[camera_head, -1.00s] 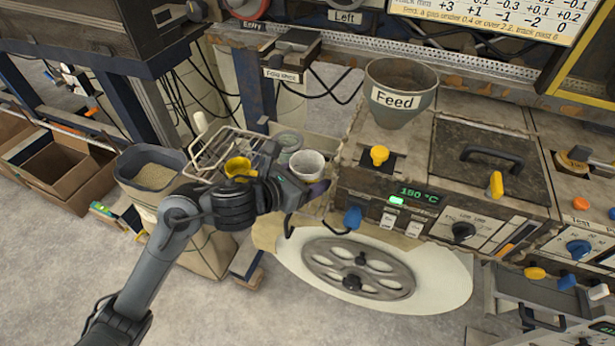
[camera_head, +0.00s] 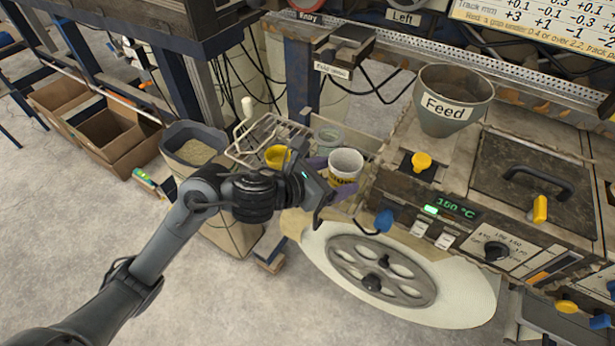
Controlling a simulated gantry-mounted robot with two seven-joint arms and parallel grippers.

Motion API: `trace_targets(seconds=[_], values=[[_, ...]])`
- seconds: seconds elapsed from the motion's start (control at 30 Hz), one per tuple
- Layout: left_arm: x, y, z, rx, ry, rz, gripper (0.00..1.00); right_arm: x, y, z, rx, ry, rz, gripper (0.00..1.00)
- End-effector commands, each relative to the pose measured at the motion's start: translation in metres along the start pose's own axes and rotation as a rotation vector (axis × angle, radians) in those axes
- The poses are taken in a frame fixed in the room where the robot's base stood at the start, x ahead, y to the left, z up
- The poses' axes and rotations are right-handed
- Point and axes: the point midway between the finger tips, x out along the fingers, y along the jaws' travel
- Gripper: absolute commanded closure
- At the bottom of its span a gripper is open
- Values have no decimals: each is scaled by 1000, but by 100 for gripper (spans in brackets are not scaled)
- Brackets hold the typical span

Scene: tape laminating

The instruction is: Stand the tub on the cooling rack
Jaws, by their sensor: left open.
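A white tub (camera_head: 346,161) with a yellow, dark-lettered label stands upright beside the press, right of the wire cooling rack (camera_head: 246,149). My left gripper (camera_head: 331,177) is open, its purple-padded fingers at the near and left sides of the tub. I cannot tell whether they touch it. The gripper hides the tub's lower part. A yellow cup (camera_head: 277,154) is at the rack's near right side, and a pale green translucent container (camera_head: 329,138) is behind, between rack and tub. My right gripper is not in view.
The machine with the Feed hopper (camera_head: 452,100) and a blue knob (camera_head: 384,221) stands close on the right. A spoked wheel (camera_head: 382,271) lies below. A grey bin of granules (camera_head: 195,150) is left of the rack. Open floor is at lower left.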

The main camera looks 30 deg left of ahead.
Motion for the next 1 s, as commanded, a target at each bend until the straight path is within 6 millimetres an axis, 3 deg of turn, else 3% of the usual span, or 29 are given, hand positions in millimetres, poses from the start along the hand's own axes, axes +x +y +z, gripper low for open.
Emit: trace_targets(seconds=[0.3, 0.5, 0.67, 0.77, 0.87, 1.0], values=[[-59, 0, 1, 5, 3, 1, 18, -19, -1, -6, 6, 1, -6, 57], [-79, 1, 0, 1, 1, 2, 18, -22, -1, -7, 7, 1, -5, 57], [-83, -2, -3, -48, 0, 3, 18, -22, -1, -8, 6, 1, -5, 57], [-80, -6, -12, -215, -5, 20, 18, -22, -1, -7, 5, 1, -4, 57], [-74, -10, -30, -518, -9, 60, 18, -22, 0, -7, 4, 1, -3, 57], [-70, -12, -75, -1107, -6, 186, 18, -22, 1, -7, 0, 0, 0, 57]])
